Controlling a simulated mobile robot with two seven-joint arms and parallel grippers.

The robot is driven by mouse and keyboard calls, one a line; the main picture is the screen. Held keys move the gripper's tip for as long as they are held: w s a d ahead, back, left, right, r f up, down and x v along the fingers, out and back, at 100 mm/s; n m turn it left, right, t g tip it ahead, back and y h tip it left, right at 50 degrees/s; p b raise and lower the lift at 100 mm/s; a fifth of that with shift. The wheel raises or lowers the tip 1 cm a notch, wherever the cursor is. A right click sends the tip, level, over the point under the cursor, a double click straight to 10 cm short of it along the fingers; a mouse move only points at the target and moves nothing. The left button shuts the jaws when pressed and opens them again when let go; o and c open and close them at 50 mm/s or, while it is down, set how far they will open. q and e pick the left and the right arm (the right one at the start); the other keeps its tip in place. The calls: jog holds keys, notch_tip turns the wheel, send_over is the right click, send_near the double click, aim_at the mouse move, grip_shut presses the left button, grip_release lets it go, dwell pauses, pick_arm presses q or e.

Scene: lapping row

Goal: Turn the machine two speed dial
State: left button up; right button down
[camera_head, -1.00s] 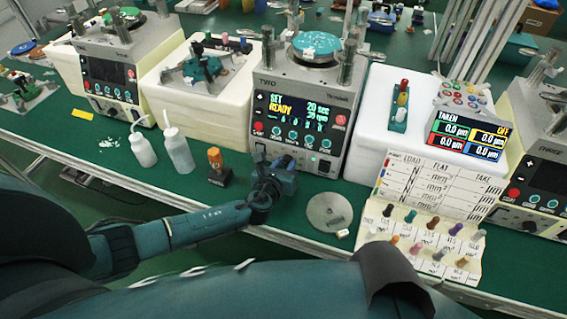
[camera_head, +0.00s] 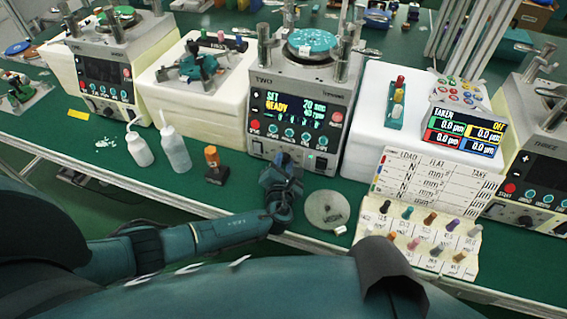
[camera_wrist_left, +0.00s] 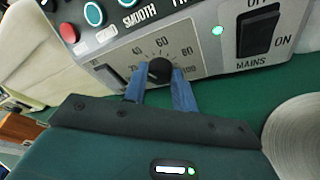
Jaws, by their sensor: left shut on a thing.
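Machine two (camera_head: 262,100) is the grey unit marked TWO at the centre. Its screen (camera_head: 295,110) shows SET, READY and 20 sec; the speed figure is too blurred to read surely. The speed dial (camera_wrist_left: 160,70) is a black knob on a scale with 40, 60, 80 and 100 in the left wrist view; in the head view my gripper hides it. My left gripper (camera_wrist_left: 159,92) has its two blue fingers on either side of the knob, shut on it. In the head view the left gripper (camera_head: 283,172) is at the machine's lower front. My right gripper is not in view.
Right of the left gripper lie a round metal plate (camera_head: 326,210) and a peg board (camera_head: 415,240). To its left stand an orange-topped piece (camera_head: 212,160) and two white bottles (camera_head: 175,150). The mains switch (camera_wrist_left: 259,30) sits right of the dial.

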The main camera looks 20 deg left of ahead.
pick_arm(q)
jog(key=shift+m, duration=0.4)
jog(key=o, duration=1)
jog(key=v, duration=1.3)
jog(key=shift+s+d+f, duration=0.1)
jog(key=shift+d+f, duration=0.05)
jog(key=shift+f, duration=0.05)
